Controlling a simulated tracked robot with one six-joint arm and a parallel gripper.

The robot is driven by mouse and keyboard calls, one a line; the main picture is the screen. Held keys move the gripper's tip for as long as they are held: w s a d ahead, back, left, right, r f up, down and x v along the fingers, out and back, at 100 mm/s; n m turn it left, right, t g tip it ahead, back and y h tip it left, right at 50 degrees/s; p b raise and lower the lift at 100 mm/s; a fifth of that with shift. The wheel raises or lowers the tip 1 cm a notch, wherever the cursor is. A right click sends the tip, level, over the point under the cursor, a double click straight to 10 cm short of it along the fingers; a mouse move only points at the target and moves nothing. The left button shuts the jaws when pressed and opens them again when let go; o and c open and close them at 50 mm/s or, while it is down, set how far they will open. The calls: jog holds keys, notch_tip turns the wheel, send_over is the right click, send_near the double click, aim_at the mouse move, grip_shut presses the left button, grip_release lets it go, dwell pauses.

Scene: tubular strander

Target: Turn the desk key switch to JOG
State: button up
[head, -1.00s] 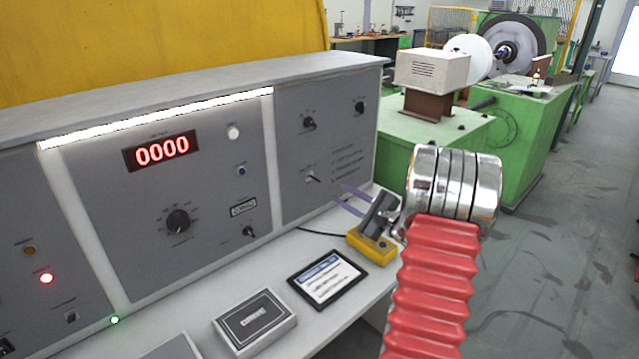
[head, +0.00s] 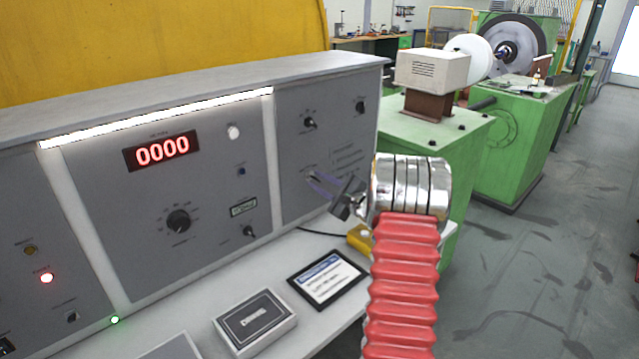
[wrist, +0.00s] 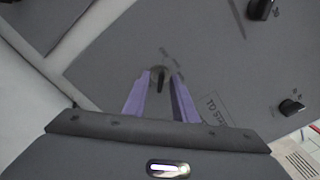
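The desk key switch (wrist: 158,72) is a small round lock with a thin dark key in it, on the grey right-hand panel. Its labels are too small to read. In the wrist view, the two purple fingers of my gripper (wrist: 161,84) are apart, one on each side of the key, and I see gaps between them and it. I cannot tell how deep the tips reach around the key. In the head view, my gripper (head: 316,183) points left at the panel, and its fingertips cover most of the switch.
Black knobs (head: 310,124) sit above on the same panel. Below are the white desk top, a framed card (head: 327,279), a grey box (head: 254,321) and a yellow object (head: 360,239) partly behind my arm. Green machinery (head: 440,140) stands to the right.

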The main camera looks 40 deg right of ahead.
grip_shut()
dwell(0.3)
jog(key=shift+m, duration=0.4)
jog(key=m, duration=0.8)
jog(key=shift+a+f, duration=0.1)
jog(key=shift+f, duration=0.05)
dwell(0.5)
grip_release()
